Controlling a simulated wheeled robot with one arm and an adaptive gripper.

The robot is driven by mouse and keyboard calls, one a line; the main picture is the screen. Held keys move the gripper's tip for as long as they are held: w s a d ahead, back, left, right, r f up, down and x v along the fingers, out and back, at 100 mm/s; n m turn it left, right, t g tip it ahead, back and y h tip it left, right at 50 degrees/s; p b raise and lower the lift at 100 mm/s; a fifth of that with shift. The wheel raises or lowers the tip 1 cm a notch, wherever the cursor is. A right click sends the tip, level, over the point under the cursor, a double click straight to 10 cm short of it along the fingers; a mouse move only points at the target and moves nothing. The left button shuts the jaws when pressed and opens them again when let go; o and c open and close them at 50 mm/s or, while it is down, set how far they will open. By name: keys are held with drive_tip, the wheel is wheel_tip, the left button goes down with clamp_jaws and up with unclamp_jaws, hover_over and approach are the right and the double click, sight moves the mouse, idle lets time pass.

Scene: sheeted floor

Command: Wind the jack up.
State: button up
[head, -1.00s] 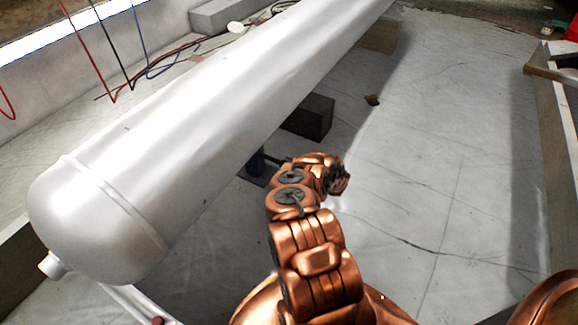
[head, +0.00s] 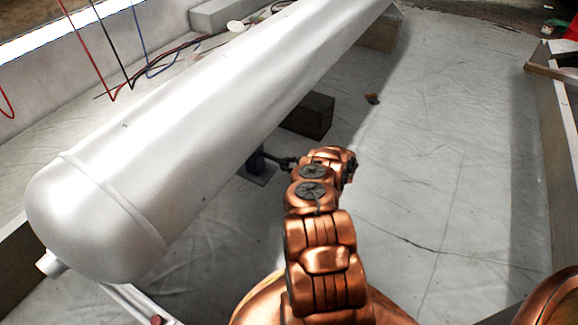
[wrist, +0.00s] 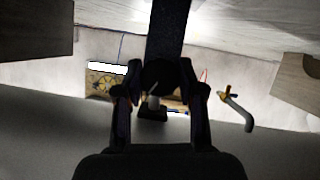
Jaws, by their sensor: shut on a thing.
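The jack (head: 258,166) is a dark blue post on a flat base plate, standing on the floor under the near side of a big white tank (head: 150,150). The tank hides its top. My gripper (head: 284,162) is at the jack's right side, its dark fingers shut on what looks like the jack's crank handle; the handle is too small and dark to make out clearly. In the wrist view my gripper (wrist: 160,98) shows its two fingers close around a small dark piece with a pale knob.
A dark block (head: 310,115) supports the tank beyond the jack, and another block (head: 380,33) stands further back. A wooden-sided edge (head: 555,150) runs along the right. The sheeted floor (head: 440,170) between is mostly clear. Cables lie behind the tank.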

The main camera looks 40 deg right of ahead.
drive_tip(key=shift+o, duration=0.2)
drive_tip(key=m+y+b, duration=0.1)
drive_tip(key=b, duration=0.1)
drive_tip(key=m+y+b, duration=0.1)
drive_tip(key=b, duration=0.1)
drive_tip(key=shift+w+g+b, duration=0.3)
drive_tip(key=shift+w+b, duration=0.05)
drive_tip(key=shift+b, duration=0.05)
drive_tip(key=m+y+b, duration=0.2)
drive_tip(key=m+b, duration=0.1)
drive_tip(key=b, duration=0.3)
drive_tip(key=shift+f+g+y+b, duration=0.15)
drive_tip(key=shift+g+y+b, duration=0.15)
drive_tip(key=shift+b, duration=0.1)
drive_tip(key=shift+s+r+m+y+b, duration=0.1)
drive_tip(key=shift+r+m+y+b, duration=0.1)
drive_tip(key=shift+m+y+b, duration=0.15)
drive_tip(key=shift+a, duration=0.1)
drive_tip(key=o, duration=1)
drive_tip(key=shift+o, duration=0.2)
drive_tip(key=shift+s, duration=0.1)
drive_tip(key=shift+d, duration=0.2)
drive_tip(key=shift+r, duration=0.1)
